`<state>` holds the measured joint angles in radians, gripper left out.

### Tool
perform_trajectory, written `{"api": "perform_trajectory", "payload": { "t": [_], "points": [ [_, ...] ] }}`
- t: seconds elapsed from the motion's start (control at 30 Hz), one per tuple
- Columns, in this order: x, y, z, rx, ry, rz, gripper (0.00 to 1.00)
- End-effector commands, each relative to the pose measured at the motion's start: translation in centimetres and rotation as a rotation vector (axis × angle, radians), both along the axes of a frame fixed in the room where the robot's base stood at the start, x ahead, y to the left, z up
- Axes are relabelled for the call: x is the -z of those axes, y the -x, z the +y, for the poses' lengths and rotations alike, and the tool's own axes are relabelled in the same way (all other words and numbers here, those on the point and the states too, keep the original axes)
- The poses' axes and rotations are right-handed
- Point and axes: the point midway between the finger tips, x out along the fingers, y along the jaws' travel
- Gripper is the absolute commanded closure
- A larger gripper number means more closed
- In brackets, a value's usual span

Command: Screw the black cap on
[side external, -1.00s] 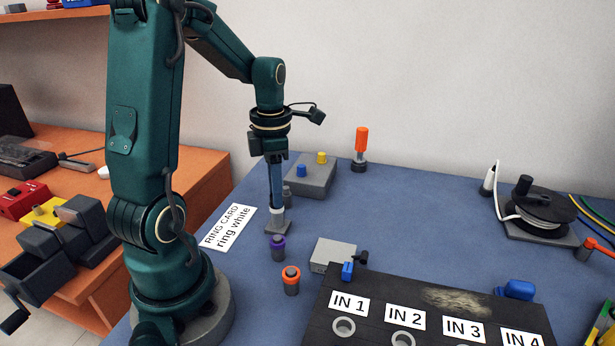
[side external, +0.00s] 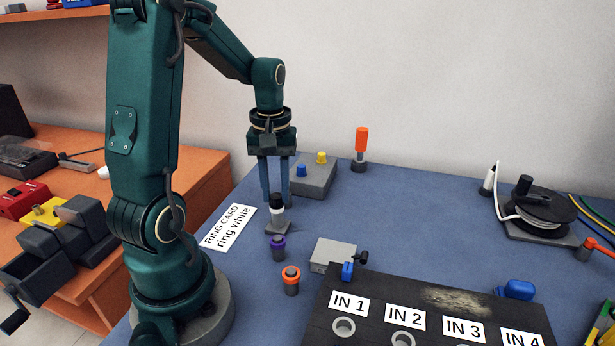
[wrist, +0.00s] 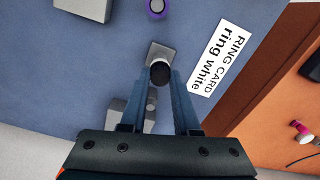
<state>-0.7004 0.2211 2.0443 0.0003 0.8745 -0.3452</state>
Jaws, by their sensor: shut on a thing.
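The cap's thread is hidden.
A ring card (side external: 228,228) reading "ring white" lies left of the base. A purple-ringed cylinder (side external: 278,248) and an orange-ringed cylinder (side external: 291,280) stand in front. A grey box (side external: 318,176) with knobs is behind. A black panel (side external: 440,310) with IN labels is at front right.

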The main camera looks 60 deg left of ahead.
Motion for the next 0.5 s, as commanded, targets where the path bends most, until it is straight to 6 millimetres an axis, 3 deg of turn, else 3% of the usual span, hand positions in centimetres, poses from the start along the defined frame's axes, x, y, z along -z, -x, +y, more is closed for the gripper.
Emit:
{"api": "perform_trajectory", "payload": {
  "t": [0.43,0.47,0.5],
  "points": [
    [0.04,-0.02,0.03,1.08,0.0,0.0,1.0],
    [0.04,-0.02,0.03,1.091,0.0,0.0,0.62],
    [0.04,-0.02,0.03,1.082,0.0,0.0,0.47]
  ]
}}
